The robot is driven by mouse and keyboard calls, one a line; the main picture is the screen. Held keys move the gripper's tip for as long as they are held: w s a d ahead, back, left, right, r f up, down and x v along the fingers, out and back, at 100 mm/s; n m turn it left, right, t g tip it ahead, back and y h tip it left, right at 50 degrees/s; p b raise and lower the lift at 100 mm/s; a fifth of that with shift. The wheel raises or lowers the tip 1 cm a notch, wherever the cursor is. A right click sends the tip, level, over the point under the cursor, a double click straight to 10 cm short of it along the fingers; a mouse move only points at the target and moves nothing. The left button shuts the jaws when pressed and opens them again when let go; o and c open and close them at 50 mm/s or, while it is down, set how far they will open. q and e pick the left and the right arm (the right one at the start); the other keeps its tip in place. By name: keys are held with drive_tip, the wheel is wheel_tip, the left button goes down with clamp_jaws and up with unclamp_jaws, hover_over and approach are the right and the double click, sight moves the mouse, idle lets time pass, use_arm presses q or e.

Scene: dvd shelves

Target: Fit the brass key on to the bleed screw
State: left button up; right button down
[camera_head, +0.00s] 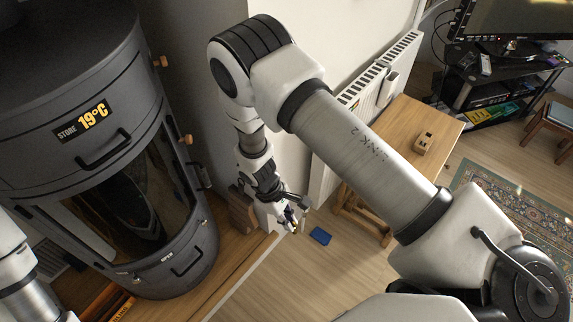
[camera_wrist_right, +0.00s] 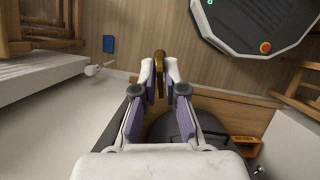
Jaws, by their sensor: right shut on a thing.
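My right gripper (camera_head: 291,216) is low beside the near end of the white radiator (camera_head: 385,72) in the head view. In the right wrist view, my right gripper (camera_wrist_right: 159,72) is shut on the brass key (camera_wrist_right: 160,66), which stands edge-on between the fingertips and sticks out past them. The key is too small to make out in the head view. A white radiator valve (camera_wrist_right: 92,70) shows left of the key in the wrist view, apart from it. I cannot make out the bleed screw in either view. Of my left arm only a link shows at the lower left; its gripper is out of view.
A dark cylindrical stove (camera_head: 90,125) stands at the left. A wooden table (camera_head: 412,125) with a small wooden block (camera_head: 424,143) stands beside the radiator. A blue object (camera_head: 320,236) lies on the floor near the gripper. A patterned rug (camera_head: 520,205) and a TV stand (camera_head: 490,90) are farther right.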

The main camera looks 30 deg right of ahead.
sight(296, 225)
drive_tip(key=f, duration=0.1)
drive_tip(key=d+f+n+h+b, duration=0.1)
drive_tip(key=d+f+n+b, duration=0.1)
drive_tip(key=shift+s+g+h, duration=0.35)
drive_tip(key=shift+g+h, duration=0.05)
drive_tip(key=w+d+f+n+t+h+b, duration=0.2)
drive_tip(key=w+d+n+h+b, duration=0.45)
drive_tip(key=d+h+b, duration=0.35)
use_arm(q)
wheel_tip(296, 225, down, 17)
drive_tip(key=b, duration=0.3)
drive_tip(key=shift+f+b, duration=0.2)
drive_tip(key=shift+b, duration=0.2)
use_arm(e)
drive_tip(key=w+r+n+t+h, duration=0.1)
drive_tip(key=w+r+n+t, duration=0.1)
drive_tip(key=w, duration=0.5)
drive_tip(key=w+d+r+n+t+h, duration=0.1)
drive_tip(key=w+r+n+t, duration=0.2)
drive_tip(key=w+n+t, duration=0.2)
drive_tip(key=w+t, duration=0.1)
drive_tip(key=t, duration=0.1)
drive_tip(key=shift+w+d+t, duration=0.15)
drive_tip(key=shift+w+t, duration=0.15)
drive_tip(key=shift+w, duration=0.05)
use_arm(q)
drive_tip(key=shift+f+b, duration=1.55)
drive_tip(key=shift+f, duration=0.05)
use_arm(e)
drive_tip(key=shift+x, duration=2.8)
